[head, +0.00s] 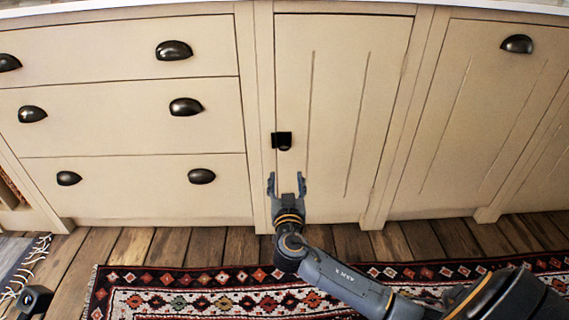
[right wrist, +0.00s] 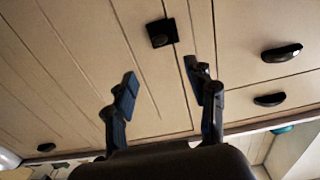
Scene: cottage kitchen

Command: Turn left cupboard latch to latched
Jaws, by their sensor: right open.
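The cupboard latch (head: 282,140) is a small black fitting at the left edge of the narrow cream cupboard door (head: 335,110), where the door meets the frame. It also shows in the right wrist view (right wrist: 161,32), beyond the fingertips and near the door seam. My right gripper (head: 286,180) is open and empty, just below the latch in the head view and apart from it. In the right wrist view its two fingers (right wrist: 163,82) are spread wide, with bare cupboard front between them.
Drawers with dark cup handles (head: 186,107) stand left of the door. Another cupboard front with a cup handle (head: 517,44) is on the right. A patterned rug (head: 200,292) lies on the wooden floor (head: 160,246) in front.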

